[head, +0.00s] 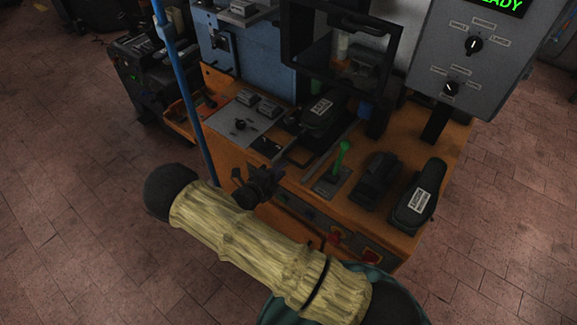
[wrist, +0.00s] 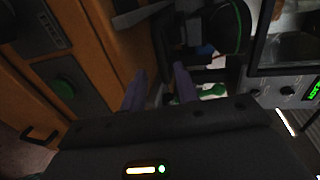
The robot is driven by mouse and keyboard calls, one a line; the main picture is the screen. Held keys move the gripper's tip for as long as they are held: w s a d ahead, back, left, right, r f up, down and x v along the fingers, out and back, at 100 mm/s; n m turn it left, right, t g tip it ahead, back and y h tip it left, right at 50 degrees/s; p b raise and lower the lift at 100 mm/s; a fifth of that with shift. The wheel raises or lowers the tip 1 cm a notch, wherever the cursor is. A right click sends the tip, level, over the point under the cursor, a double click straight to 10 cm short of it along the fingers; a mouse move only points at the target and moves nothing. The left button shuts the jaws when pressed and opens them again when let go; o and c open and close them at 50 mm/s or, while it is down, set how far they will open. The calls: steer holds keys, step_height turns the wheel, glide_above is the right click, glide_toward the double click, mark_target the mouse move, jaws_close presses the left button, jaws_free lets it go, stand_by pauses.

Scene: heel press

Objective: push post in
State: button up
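My gripper (head: 262,186) is in front of the orange press bench in the head view, above its left front part. In the wrist view its two purple fingers (wrist: 160,88) stand apart with nothing seen between them. The press has a dark-framed guard (head: 290,45) at the back of the bench. Inside it is a pale upright piece (head: 342,45) above dark parts; I cannot tell whether this is the post. A green-handled lever (head: 341,158) stands on a grey plate to the right of my gripper, apart from it.
A labelled black form (head: 322,112) lies before the guard, another (head: 418,200) at the bench's right. A grey control box (head: 480,65) with two knobs and a green display stands at upper right. A blue pole (head: 181,85) rises at left. The brick floor (head: 70,200) at left is clear.

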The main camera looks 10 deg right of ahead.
steer(key=b+v, duration=0.2)
steer(key=v, duration=0.9)
steer(key=shift+s, duration=0.1)
